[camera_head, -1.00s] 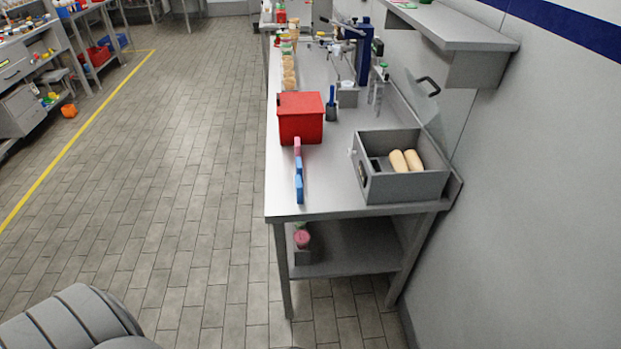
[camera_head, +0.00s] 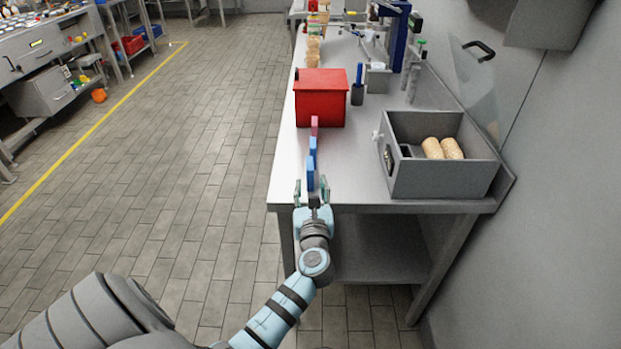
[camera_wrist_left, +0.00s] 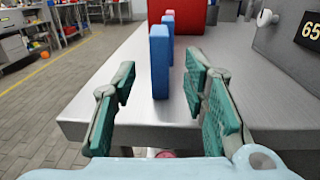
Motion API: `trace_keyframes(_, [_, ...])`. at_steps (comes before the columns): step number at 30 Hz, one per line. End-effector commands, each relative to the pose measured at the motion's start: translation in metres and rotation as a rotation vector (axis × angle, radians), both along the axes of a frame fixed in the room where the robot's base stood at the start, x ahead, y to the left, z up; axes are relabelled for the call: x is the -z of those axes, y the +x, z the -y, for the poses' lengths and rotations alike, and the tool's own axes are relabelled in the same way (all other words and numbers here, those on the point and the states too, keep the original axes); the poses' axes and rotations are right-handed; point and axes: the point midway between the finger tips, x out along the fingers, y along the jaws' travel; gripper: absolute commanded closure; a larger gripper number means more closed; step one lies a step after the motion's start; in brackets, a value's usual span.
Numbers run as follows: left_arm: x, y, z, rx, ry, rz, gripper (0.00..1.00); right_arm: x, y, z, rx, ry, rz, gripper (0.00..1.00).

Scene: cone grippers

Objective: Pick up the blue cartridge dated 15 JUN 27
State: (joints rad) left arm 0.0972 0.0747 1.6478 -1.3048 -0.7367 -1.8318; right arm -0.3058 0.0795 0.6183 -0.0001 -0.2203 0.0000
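A row of thin upright cartridges stands on the grey bench near its left edge. The nearest is a blue cartridge (camera_head: 310,173), with another blue cartridge (camera_head: 312,147) and a pink one (camera_head: 314,124) behind it. In the left wrist view the nearest blue cartridge (camera_wrist_left: 159,68) stands in line with the gap between my fingers. No date is readable on any of them. My left gripper (camera_head: 311,190) is open and empty at the bench's front edge, its fingertips on either side of the nearest cartridge's front end. I cannot tell how far they overlap it. My right gripper is not in view.
A red box (camera_head: 319,98) stands behind the row. A grey open-topped bin (camera_head: 447,180) with two tan rolls stands to the right, with bare bench (camera_head: 355,170) between it and the row. A dark cup (camera_head: 357,95) holding something blue stands beside the red box.

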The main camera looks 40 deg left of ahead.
Motion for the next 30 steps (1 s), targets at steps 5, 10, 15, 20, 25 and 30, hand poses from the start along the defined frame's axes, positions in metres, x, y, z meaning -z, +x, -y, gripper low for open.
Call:
trace_keyframes(5, [-0.001,0.019,-0.015,0.000,-0.002,0.001,0.60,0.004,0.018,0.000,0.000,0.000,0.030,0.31])
trace_keyframes(10, [-0.006,0.044,-0.036,0.000,-0.002,0.001,0.60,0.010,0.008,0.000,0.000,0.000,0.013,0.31])
trace_keyframes(15, [-0.007,0.054,-0.044,0.002,-0.004,0.000,0.60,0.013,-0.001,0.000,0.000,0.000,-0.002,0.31])
trace_keyframes(20, [-0.007,0.054,-0.044,0.002,-0.005,0.000,0.65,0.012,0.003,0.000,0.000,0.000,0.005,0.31])
trace_keyframes(25, [-0.007,0.054,-0.044,0.002,-0.005,0.000,0.92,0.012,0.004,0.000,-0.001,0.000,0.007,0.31])
trace_keyframes(30, [-0.007,0.053,-0.044,0.002,-0.005,0.000,1.00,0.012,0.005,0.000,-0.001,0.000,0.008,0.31])
